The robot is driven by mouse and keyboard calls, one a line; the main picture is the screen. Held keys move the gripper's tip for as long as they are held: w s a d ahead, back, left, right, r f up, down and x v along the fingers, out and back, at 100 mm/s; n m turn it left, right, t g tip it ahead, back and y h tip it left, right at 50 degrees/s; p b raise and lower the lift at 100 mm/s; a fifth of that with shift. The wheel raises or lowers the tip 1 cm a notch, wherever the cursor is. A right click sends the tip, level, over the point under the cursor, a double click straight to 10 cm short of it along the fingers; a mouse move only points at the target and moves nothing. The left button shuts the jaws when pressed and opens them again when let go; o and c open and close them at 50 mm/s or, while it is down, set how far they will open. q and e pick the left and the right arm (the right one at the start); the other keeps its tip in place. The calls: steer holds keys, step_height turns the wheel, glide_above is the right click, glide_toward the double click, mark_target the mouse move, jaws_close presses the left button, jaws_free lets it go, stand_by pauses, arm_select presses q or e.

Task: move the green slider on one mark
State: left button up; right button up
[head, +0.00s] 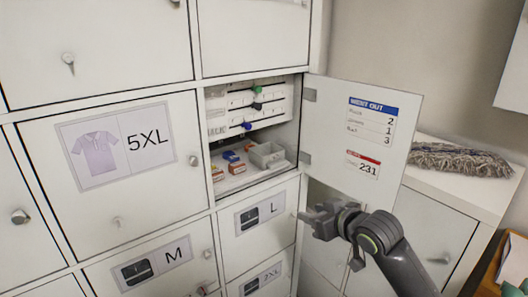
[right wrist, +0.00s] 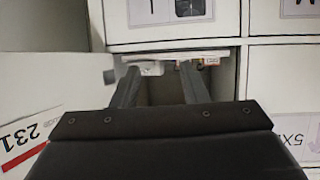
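The green slider (head: 258,90) is a small green knob on the top white rail inside the open locker compartment (head: 290,150) in the head view. A black knob (head: 257,106) and a blue knob (head: 247,126) sit on the rails below it. The marks are too small to read. My right gripper (head: 312,219) is below and right of the compartment, in front of the lower lockers, apart from the slider. In the right wrist view its two fingers (right wrist: 157,88) are spread with nothing between them. My left gripper is not in view.
The compartment door (head: 362,135) stands open to the right, with printed labels. A grey mop head (head: 455,160) lies on a white cabinet at right.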

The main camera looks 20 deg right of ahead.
steer(key=w+r+t+y, duration=0.15)
steer(key=w+r, duration=0.35)
steer(key=r, duration=0.6)
steer(key=n+t+y, duration=0.1)
steer(key=t+y, duration=0.1)
steer(key=t, duration=0.1)
glide_toward(260, 89)
steer(key=p+x, duration=0.6)
steer(key=x, duration=0.1)
steer(key=shift+a+r, duration=0.1)
steer(key=shift+r, duration=0.05)
steer(key=shift+w+a+p, duration=0.2)
steer(key=shift+w+p, duration=0.2)
steer(key=shift+w, duration=0.2)
jaws_close()
steer(key=shift+d, duration=0.1)
